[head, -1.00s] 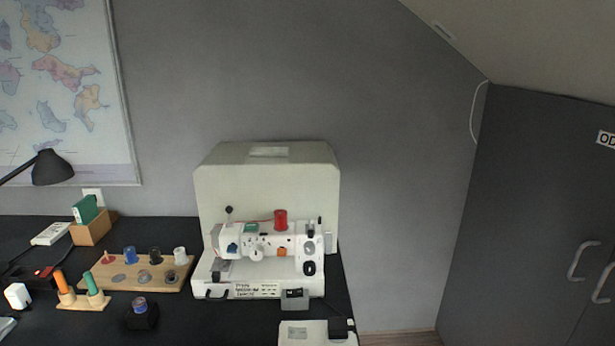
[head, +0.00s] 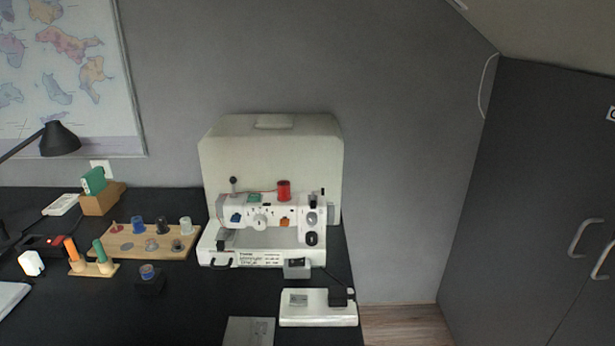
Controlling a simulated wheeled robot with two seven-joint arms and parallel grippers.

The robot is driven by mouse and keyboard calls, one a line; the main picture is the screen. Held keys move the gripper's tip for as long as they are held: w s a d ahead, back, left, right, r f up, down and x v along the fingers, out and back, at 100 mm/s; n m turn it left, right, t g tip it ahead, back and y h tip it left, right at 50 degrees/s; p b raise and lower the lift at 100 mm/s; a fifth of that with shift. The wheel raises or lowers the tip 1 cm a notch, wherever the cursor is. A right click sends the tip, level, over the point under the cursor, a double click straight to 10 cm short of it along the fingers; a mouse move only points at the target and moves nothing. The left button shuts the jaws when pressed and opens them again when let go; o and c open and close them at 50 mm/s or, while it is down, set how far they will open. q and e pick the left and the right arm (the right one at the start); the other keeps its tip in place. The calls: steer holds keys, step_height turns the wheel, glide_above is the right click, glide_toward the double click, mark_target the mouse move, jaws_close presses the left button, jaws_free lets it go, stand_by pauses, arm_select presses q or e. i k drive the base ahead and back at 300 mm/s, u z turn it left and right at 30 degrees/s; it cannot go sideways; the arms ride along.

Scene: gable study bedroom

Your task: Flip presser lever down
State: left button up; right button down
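A white sewing machine (head: 272,211) stands on the black desk with a red thread spool (head: 284,190) on top. Its needle and presser area (head: 224,238) is at the left end, above the white bed. The presser lever is too small to make out for sure, and I cannot tell whether it is up or down. A blue part (head: 236,217) and an orange part (head: 285,222) show on the machine's front. Neither of my grippers is in the head view.
A pale case cover (head: 270,150) stands behind the machine. A white pedal-like box (head: 318,308) lies in front. A wooden spool board (head: 150,242) is at left, with thread stands (head: 92,267) and a dark pot (head: 149,282). A grey wardrobe (head: 540,200) is at right.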

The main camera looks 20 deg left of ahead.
mark_target(233, 179)
steer(key=z, duration=2.05)
steer(key=k, duration=1.25)
steer(key=u, duration=1.45)
